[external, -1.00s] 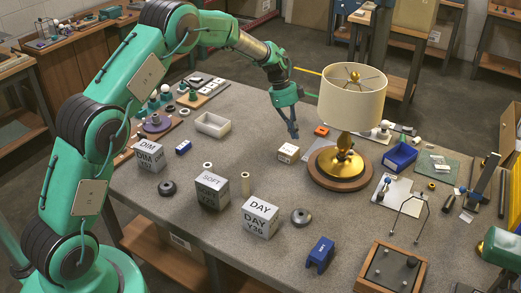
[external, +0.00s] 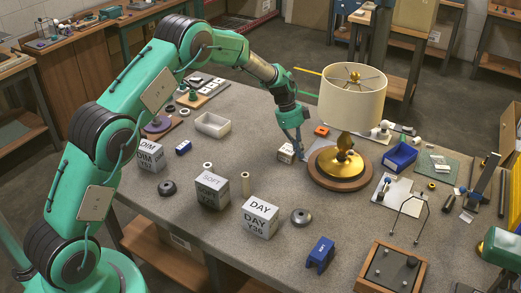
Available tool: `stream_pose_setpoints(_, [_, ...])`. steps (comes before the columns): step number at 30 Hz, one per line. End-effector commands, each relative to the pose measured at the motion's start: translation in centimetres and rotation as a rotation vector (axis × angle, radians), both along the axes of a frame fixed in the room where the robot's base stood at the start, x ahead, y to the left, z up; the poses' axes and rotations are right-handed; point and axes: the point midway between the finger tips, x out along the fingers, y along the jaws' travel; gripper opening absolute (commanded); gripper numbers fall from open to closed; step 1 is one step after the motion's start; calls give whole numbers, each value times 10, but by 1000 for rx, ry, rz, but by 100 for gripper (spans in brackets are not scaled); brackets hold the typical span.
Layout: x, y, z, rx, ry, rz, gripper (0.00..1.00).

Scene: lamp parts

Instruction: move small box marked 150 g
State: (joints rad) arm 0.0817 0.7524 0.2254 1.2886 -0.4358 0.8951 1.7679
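A small white box (external: 285,154) with dark marking on top sits on the grey workbench, left of the lamp. Its marking is too small to read, so I cannot confirm 150 g. My gripper (external: 299,152) points down at the box, with its fingers low near the bench. A finger covers the box's right side. I cannot tell whether the fingers touch the box or how far apart they are.
The lamp (external: 352,93) on its round wooden base stands close on the right. An orange block (external: 321,130) lies behind. Larger cubes, including DAY (external: 261,217) and SOFT (external: 212,190), stand front left. Bench space left of the small box is clear.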

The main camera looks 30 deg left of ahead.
Motion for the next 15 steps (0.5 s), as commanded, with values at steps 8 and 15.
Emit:
stream_pose_setpoints(8, [1, 10, 0, 0, 0, 2, 0])
stream_pose_setpoints(15, [1, 64, -2, 1, -1, 4, 0])
